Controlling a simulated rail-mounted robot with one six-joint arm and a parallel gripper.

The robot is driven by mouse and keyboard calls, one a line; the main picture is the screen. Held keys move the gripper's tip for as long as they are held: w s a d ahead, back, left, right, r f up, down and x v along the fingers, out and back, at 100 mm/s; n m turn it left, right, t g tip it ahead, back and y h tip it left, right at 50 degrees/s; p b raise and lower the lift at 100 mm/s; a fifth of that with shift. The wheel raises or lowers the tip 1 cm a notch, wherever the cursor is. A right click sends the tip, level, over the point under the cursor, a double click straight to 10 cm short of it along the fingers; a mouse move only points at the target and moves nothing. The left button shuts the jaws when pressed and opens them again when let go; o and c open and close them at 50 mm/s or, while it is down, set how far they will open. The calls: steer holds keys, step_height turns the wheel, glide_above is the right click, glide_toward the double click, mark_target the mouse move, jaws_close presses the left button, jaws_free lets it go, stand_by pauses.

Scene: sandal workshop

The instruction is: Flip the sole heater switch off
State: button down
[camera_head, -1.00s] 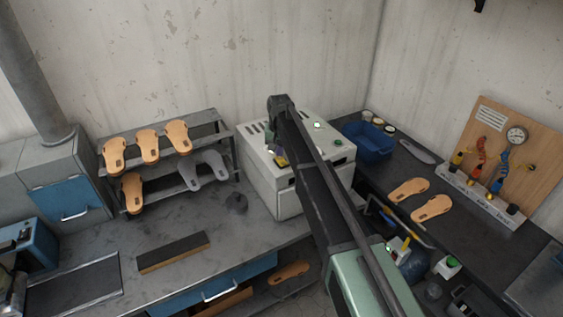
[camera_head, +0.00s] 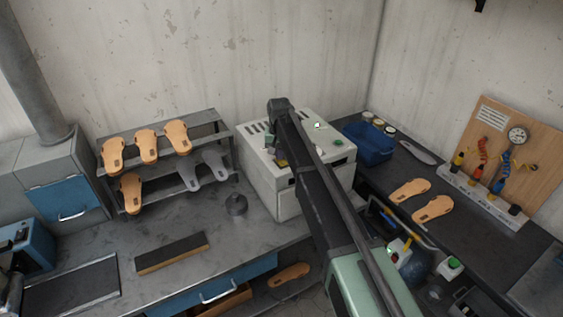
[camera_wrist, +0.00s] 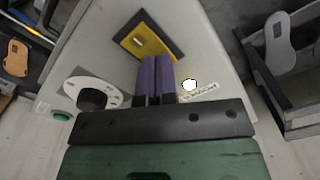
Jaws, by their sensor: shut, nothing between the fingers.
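The sole heater (camera_head: 258,172) is a white box on the bench at the back corner. In the wrist view its top (camera_wrist: 205,30) carries a yellow plate with a dark border (camera_wrist: 128,38) and a small light-coloured switch lever (camera_wrist: 139,41). A black dial on a white scale (camera_wrist: 91,98) and a white lit lamp (camera_wrist: 190,85) flank the fingers.
A green button (camera_wrist: 62,117) is left of the dial. A rack with sandal soles (camera_head: 147,145) stands left of the heater. A blue bin (camera_head: 368,143) and soles (camera_head: 410,190) lie to its right, with a gauge board (camera_head: 505,150) beyond.

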steer(key=shift+f, duration=0.2)
step_height(320, 180, up, 7)
steer(key=p, duration=0.7)
steer(key=shift+r, duration=0.2)
steer(key=shift+f, duration=0.1)
